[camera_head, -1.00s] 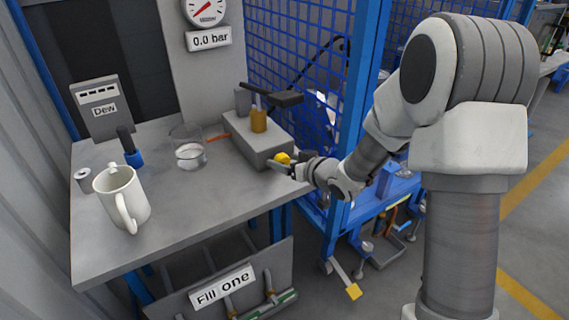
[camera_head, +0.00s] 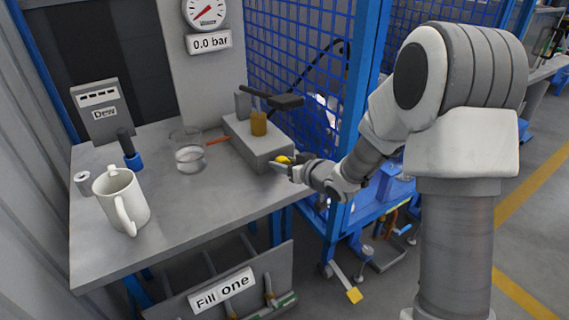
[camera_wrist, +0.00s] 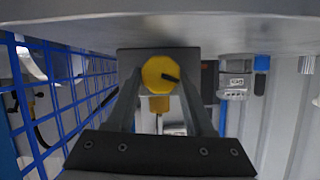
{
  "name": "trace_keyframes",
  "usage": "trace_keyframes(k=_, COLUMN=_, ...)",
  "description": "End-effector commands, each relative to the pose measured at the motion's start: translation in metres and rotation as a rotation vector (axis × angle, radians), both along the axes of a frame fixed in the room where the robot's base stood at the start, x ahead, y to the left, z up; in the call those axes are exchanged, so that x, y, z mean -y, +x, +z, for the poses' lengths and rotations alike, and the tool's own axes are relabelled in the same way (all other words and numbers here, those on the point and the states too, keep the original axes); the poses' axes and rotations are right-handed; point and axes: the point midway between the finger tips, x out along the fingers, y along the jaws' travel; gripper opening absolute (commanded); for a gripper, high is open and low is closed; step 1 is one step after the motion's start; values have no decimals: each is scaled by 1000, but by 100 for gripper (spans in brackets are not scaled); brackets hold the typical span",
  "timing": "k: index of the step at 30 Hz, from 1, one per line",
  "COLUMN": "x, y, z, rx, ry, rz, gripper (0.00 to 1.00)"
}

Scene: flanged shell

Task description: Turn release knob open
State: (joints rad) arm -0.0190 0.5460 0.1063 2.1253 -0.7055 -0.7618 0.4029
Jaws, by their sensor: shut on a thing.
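The yellow release knob (camera_head: 281,159) sits on the front end of the grey block (camera_head: 245,143) on the bench. My gripper (camera_head: 284,163) reaches it from the right and hides part of it. In the wrist view, the knob (camera_wrist: 155,72) is a yellow faceted disc with a dark mark pointing right and slightly down. My gripper's two fingers (camera_wrist: 160,80) converge on either side of it and are shut on it. The pressure gauge (camera_head: 206,12) above reads 0.0 bar on its label.
On the block stand an amber cylinder (camera_head: 258,124) and a black lever (camera_head: 285,101). A glass beaker (camera_head: 189,155), a white mug (camera_head: 119,200) and a blue-and-black tool (camera_head: 131,158) stand to the left. A blue mesh fence (camera_head: 300,60) rises behind the block.

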Motion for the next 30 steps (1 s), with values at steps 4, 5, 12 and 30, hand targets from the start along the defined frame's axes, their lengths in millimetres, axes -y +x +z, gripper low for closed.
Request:
trace_keyframes(k=4, x=-1, y=0, z=-4, rx=30, ry=-43, rz=1, gripper=0)
trace_keyframes(k=5, x=-1, y=0, z=-4, rx=42, ry=-57, rz=1, gripper=0)
trace_keyframes(k=12, x=-3, y=-1, z=-6, rx=130, ry=-184, rz=2, gripper=0)
trace_keyframes(k=30, x=-4, y=-2, z=0, rx=221, ry=-329, rz=1, gripper=0)
